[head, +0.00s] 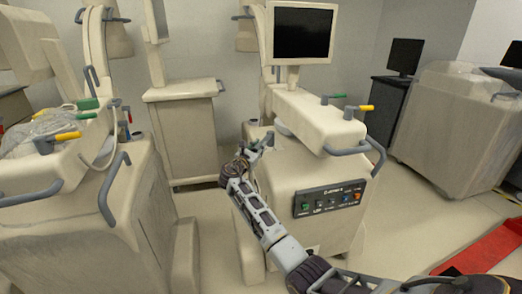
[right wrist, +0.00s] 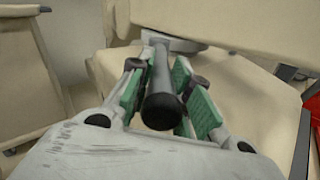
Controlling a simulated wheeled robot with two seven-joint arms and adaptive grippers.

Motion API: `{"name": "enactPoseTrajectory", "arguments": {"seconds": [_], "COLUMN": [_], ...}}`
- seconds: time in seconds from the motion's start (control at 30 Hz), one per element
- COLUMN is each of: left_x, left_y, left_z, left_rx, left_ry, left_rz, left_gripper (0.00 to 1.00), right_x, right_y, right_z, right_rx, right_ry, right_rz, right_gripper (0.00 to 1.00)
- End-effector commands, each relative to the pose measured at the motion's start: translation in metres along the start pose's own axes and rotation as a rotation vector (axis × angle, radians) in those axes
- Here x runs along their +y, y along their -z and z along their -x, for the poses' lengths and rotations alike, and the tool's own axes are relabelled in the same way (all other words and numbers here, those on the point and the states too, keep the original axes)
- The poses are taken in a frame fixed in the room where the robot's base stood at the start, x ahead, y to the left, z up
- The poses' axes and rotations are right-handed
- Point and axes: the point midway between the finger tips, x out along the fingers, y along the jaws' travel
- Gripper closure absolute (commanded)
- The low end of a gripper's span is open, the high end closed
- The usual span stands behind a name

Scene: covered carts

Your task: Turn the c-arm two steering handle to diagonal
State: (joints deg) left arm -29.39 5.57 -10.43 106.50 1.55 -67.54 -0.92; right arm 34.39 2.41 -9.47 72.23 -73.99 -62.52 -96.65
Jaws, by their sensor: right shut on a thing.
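The c-arm two (head: 318,185) is the cream cart in the middle, with a labelled button panel (head: 330,198) on its front. Its steering handle (right wrist: 160,88) is a grey bar with a black end cap; in the right wrist view it points towards the camera. My right gripper (right wrist: 168,92) is shut on the handle, with a green pad on each side of it. In the head view my right gripper (head: 262,147) is at the left side of the cart's body, where the handle is mostly hidden. My left gripper is not in view.
A monitor (head: 303,33) stands above the cart. Another c-arm cart (head: 70,220) stands at the left. A covered cart (head: 455,125) and a red mat (head: 485,250) are at the right.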

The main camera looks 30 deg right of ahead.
Motion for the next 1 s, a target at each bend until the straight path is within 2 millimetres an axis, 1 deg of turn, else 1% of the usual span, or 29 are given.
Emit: {"name": "enactPoseTrajectory", "arguments": {"seconds": [0.03,0.33,0.87,0.9,1.0], "left_x": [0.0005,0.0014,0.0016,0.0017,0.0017], "left_y": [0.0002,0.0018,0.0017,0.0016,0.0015], "left_z": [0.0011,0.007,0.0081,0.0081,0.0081], "left_rx": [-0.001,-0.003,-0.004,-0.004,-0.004], "left_ry": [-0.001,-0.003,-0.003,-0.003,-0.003], "left_rz": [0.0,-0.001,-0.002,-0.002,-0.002], "left_gripper": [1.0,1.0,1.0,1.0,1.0], "right_x": [0.0037,0.0065,0.0067,0.0067,0.0067], "right_y": [0.0044,0.005,0.0055,0.0054,0.0054], "right_z": [0.0025,0.0022,0.002,0.002,0.002], "right_rx": [0.004,-0.009,-0.012,-0.012,-0.012], "right_ry": [0.011,0.078,0.093,0.093,0.092], "right_rz": [0.002,0.003,0.002,0.002,0.002], "right_gripper": [1.0,1.0,1.0,0.78,0.65]}}
